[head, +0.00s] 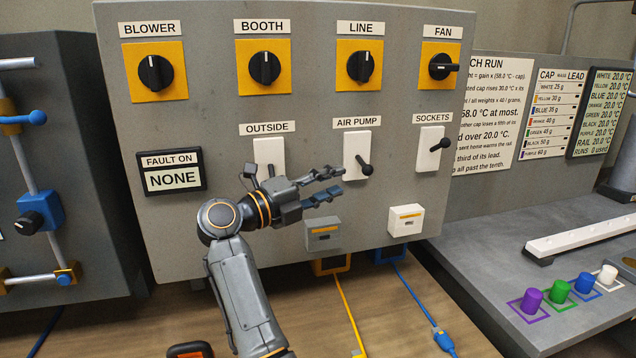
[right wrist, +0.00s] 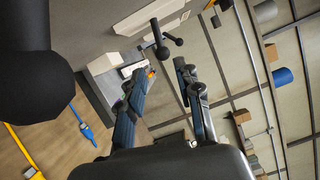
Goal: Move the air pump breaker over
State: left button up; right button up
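The air pump breaker (head: 355,145) is a white plate under the "AIR PUMP" label on the grey panel. Its black ball-ended lever (head: 365,167) points down and to the right. My right gripper (head: 336,184) is open and empty, its fingertips just left of and slightly below the lever, with a small gap in the picture; I cannot tell whether they touch. In the right wrist view a black ball-ended lever (right wrist: 160,49) on a white plate stands beyond the gap between the open fingers (right wrist: 158,85). My left gripper is not in view.
The outside breaker (head: 268,150) is partly behind my right gripper. The sockets breaker (head: 431,150) is to the right. Four-way-spaced knobs, such as the line knob (head: 360,67), sit above. A grey socket box (head: 323,234) and a white one (head: 405,220) are below.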

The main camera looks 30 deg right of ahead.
aim_at(363, 172)
jog(key=d, duration=0.4)
jog(key=shift+s+d+r, duration=0.1)
jog(key=shift+s+r, duration=0.15)
jog(key=d, duration=0.1)
jog(key=d+p, duration=0.1)
jog(key=d, duration=0.1)
jog(key=shift+w+d, duration=0.1)
jog(key=shift+w, duration=0.25)
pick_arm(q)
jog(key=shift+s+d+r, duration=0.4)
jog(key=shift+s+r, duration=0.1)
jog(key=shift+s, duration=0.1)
pick_arm(e)
jog(key=c, duration=0.6)
